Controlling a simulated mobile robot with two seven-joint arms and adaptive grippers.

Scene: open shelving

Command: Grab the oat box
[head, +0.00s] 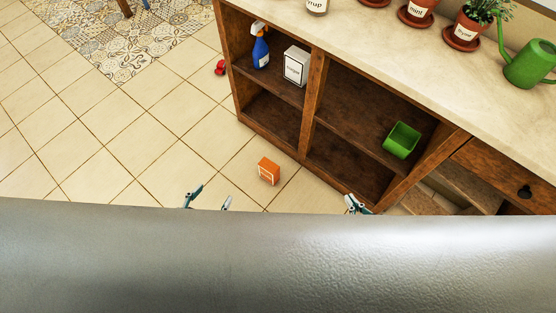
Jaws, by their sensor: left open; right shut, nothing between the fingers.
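A small orange box (268,171) with a pale label, likely the oat box, stands on the tiled floor in front of the shelving. Its label is too small to read. My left gripper (210,195) is open and empty, its fingertips apart, left of the orange box and lower in the picture. My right gripper (355,202) is shut and empty, right of the box, near the lower front of the shelving. A broad grey surface along the bottom hides most of both arms.
The wooden shelving (313,100) holds a blue spray bottle (260,50), a white box (296,66) and a green container (401,140). Potted herbs and a green watering can (529,65) stand on the counter (400,50). A small red object (220,67) lies on otherwise open floor.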

